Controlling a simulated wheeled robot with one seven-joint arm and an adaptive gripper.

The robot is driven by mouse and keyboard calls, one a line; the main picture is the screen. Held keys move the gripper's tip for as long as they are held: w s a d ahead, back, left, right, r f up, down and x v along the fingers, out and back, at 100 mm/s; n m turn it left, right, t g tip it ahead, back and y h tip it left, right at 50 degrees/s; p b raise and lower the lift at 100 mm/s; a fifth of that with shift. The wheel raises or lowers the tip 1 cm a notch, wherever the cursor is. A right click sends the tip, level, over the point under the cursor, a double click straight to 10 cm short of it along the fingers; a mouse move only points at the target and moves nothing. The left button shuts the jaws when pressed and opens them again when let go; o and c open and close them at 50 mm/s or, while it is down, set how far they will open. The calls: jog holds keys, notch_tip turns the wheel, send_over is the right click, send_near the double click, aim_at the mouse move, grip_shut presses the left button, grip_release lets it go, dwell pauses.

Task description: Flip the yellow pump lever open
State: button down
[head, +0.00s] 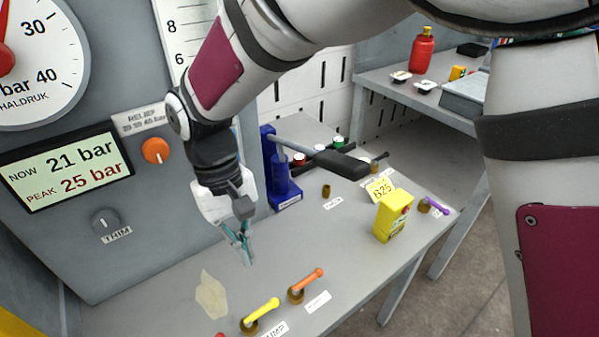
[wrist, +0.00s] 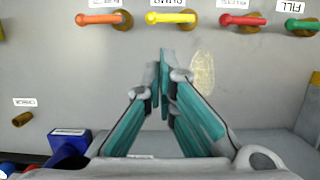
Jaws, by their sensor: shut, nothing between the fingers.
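The yellow lever (head: 264,308) sits on a brass valve fitting near the front edge of the grey bench, with a white label beside it. It also shows at the top of the wrist view (wrist: 172,17), lying crosswise in the picture. My gripper (head: 247,260) points down over the bench, behind the yellow lever in the head view and apart from it. Its teal-lined fingers (wrist: 161,62) are together at the tips and hold nothing. The yellow lever is not hidden by the fingers in either view.
An orange lever (head: 308,278) and a red lever (wrist: 242,19) flank the yellow one; a green lever (wrist: 302,24) lies beyond the red. A blue hand pump (head: 284,180) with a black-gripped handle (head: 338,160) stands behind. A yellow box (head: 393,216) and purple lever (head: 436,206) are farther right.

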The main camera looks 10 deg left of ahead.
aim_at(260, 313)
dwell(0.3)
jog(key=b+x, duration=0.1)
jog(key=x, duration=0.9)
